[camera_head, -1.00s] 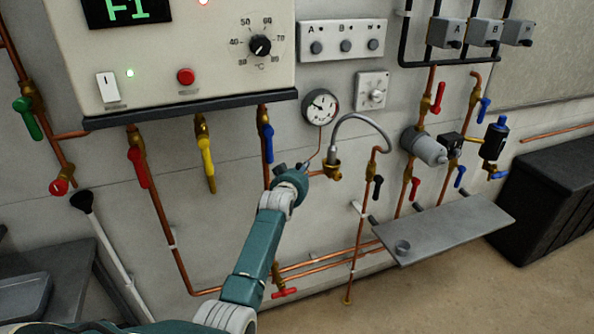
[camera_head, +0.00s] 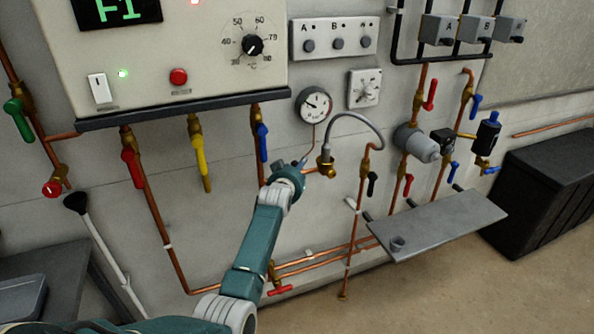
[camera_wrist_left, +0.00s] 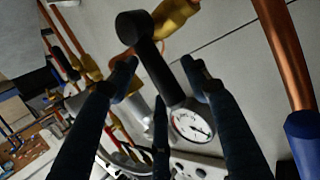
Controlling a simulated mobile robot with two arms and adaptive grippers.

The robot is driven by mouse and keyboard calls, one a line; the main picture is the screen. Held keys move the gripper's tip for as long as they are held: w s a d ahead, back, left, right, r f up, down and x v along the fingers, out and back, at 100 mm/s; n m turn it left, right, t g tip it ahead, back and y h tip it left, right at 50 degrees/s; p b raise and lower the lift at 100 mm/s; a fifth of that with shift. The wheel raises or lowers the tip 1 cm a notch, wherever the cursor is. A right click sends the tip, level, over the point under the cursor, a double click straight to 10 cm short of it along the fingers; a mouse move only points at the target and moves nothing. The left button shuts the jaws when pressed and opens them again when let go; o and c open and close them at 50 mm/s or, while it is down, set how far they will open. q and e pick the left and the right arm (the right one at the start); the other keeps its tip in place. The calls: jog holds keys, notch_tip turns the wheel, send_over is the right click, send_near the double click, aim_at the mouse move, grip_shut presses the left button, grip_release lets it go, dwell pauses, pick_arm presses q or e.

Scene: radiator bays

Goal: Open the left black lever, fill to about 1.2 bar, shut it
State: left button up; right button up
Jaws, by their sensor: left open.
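My left gripper (camera_head: 301,166) is at the brass valve (camera_head: 325,167) on the left end of the grey hose, below the gauge. Its fingers are small and mostly hidden behind my wrist in the head view. In the left wrist view the left gripper (camera_wrist_left: 158,75) is open, with dark fingers on both sides of the left black lever (camera_wrist_left: 153,62). I cannot tell whether they touch it. The pressure gauge (camera_head: 313,104) hangs above, and its dial also shows in the wrist view (camera_wrist_left: 191,124); its reading is too small to tell. My right gripper is not in view.
A second black lever (camera_head: 371,184) sits at the hose's right end. A blue lever (camera_head: 262,142) hangs close above my wrist. The grey hose (camera_head: 358,118) arches right of the gripper. A grey shelf (camera_head: 440,225) juts out at lower right.

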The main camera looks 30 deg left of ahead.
pick_arm(q)
jog(key=v, duration=1.2)
dwell(0.4)
jog(key=s+d+f+m+g+h+b, duration=0.1)
jog(key=s+d+f+g, duration=0.3)
jog(key=f, duration=1)
jog(key=s+d+f+m+h+b, duration=0.1)
jog(key=s+d+f, duration=0.2)
jog(key=s+f, duration=0.75)
jog(key=s+d+f+m+g+h+b, duration=0.1)
jog(key=s+d+f+g+b, duration=0.15)
jog(key=f, duration=1.45)
jog(key=s+d+f+g, duration=0.1)
jog(key=s+f+g, duration=0.1)
jog(key=s+f, duration=0.6)
jog(key=s+d+f+m+g+b, duration=0.1)
jog(key=s+f, duration=0.8)
jog(key=s, duration=1.2)
jog(key=s+d+f+m+g+h+b, duration=0.1)
jog(key=s+d+f+g, duration=0.2)
jog(key=s+f, duration=0.5)
jog(key=s, duration=0.7)
jog(key=shift+s+f, duration=0.2)
jog(key=shift+s, duration=0.1)
